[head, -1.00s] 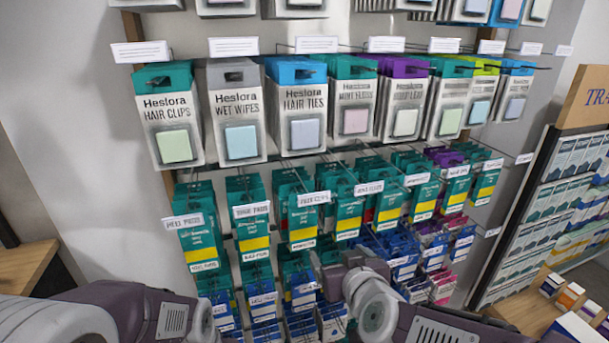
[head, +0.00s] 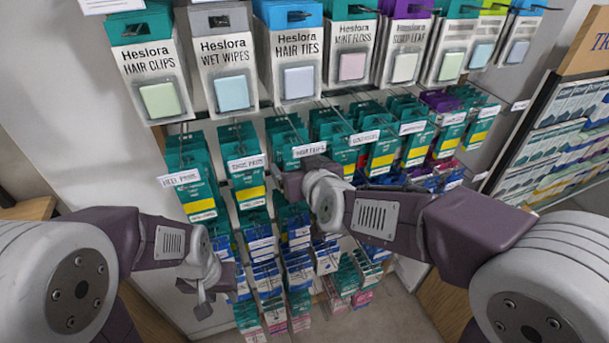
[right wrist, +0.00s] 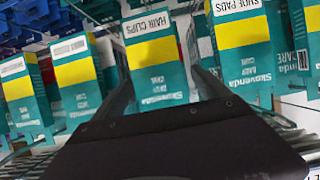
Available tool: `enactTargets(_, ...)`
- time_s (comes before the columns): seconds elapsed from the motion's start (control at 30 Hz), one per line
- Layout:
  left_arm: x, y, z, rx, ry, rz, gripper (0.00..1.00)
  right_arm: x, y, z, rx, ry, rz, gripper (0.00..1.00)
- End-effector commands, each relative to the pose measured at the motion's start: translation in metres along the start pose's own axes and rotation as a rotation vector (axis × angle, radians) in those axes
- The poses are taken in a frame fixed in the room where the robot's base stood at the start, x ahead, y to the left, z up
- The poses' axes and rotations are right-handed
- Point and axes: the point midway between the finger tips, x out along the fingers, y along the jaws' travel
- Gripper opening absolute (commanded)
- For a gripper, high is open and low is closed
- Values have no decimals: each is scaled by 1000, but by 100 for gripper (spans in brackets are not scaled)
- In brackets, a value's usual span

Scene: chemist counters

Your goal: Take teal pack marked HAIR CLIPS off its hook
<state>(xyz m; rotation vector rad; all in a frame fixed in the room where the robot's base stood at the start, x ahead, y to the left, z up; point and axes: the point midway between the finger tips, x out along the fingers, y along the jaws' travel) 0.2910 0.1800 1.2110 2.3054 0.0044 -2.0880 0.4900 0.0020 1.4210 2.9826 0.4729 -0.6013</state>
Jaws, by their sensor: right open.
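The teal pack marked HAIR CLIPS, with a yellow band, hangs in the middle row and shows upside down in the right wrist view (right wrist: 155,65). In the head view its column (head: 286,150) is third from the left, partly hidden by a price tag and my right arm. My right gripper (right wrist: 162,78) is open, with one finger towards each side of this pack; I cannot tell whether they touch it. In the head view the right gripper (head: 290,184) is at the pack's lower part. My left gripper (head: 205,295) is low before the lower packs; its jaw opening is unclear.
A teal SHOE PADS pack (right wrist: 238,25) hangs beside the target, and another teal pack (right wrist: 78,75) hangs on its other side. A larger white pack also marked HAIR CLIPS (head: 150,75) hangs top left. Blue packs (head: 265,275) hang below. Hooks and price tags project forward.

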Motion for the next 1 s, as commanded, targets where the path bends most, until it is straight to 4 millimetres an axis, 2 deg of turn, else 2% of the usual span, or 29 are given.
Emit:
enactTargets(0.13,0,0,0,0,0,0,36,11,0,-1,0,1,1,85)
enactTargets(0.37,0,0,0,0,0,0,36,12,0,-1,0,1,1,85)
enactTargets(0.47,0,0,0,0,0,0,36,12,0,-1,0,1,0,63)
enactTargets(0.6,0,0,0,0,0,0,36,12,0,-1,0,1,0,24)
enactTargets(0.63,0,0,0,0,0,0,36,12,0,-1,0,0,0,20)
enactTargets(1.0,-9,0,-1,0,0,0,36,8,0,-9,0,1,0,20)
